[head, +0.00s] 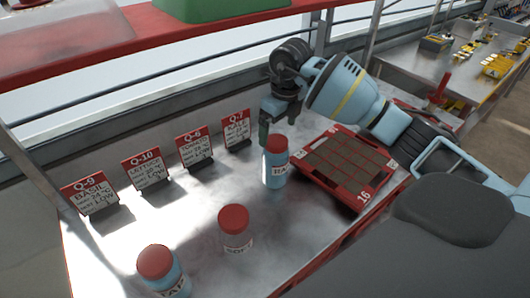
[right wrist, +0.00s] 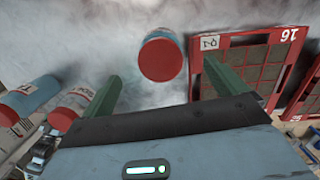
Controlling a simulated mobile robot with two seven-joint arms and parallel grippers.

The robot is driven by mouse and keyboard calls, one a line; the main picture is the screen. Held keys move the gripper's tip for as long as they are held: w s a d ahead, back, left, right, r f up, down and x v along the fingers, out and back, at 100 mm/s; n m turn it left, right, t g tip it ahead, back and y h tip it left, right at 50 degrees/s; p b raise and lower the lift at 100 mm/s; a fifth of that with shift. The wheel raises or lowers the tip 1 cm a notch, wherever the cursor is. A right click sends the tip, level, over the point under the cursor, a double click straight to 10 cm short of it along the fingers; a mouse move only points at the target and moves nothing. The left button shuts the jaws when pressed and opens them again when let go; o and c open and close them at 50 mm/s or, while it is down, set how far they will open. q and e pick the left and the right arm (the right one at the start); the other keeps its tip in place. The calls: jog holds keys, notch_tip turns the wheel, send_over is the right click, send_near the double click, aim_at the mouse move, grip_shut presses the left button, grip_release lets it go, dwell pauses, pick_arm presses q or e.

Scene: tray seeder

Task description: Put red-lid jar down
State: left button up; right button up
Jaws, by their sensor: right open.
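A red-lid jar (head: 275,170) with a blue body and white label stands upright on the metal table, just left of a red seed tray. My right gripper (head: 278,132) is above it, its fingers pointing down near the lid. In the right wrist view the jar's red lid (right wrist: 162,59) shows between and beyond the spread green fingers, with gaps on both sides. The gripper is open and holds nothing. Two other red-lid jars stand nearer, one clear-bodied (head: 236,240) and one blue (head: 160,272). My left gripper is not in view.
The red tray (head: 322,187) marked 16 lies right of the jar. Several red-and-white sign cards, such as KALE (head: 236,128), line the back. A red shelf edge (head: 150,43) runs above. Bare table lies between the cards and jars.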

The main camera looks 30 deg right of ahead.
aim_at(277, 140)
jog(key=shift+w, duration=0.2)
jog(key=shift+s+f, duration=0.1)
jog(key=shift+s, duration=0.15)
jog(key=shift+s+f, duration=0.1)
jog(key=shift+f, duration=0.65)
jog(key=shift+w+f, duration=0.25)
jog(key=shift+f, duration=0.15)
jog(key=shift+w+a+f, duration=0.1)
jog(key=shift+w+f, duration=0.05)
jog(key=shift+f, duration=1.15)
jog(key=shift+w+f, duration=0.15)
jog(key=shift+f, duration=1.1)
jog(key=shift+r, duration=0.15)
grip_shut()
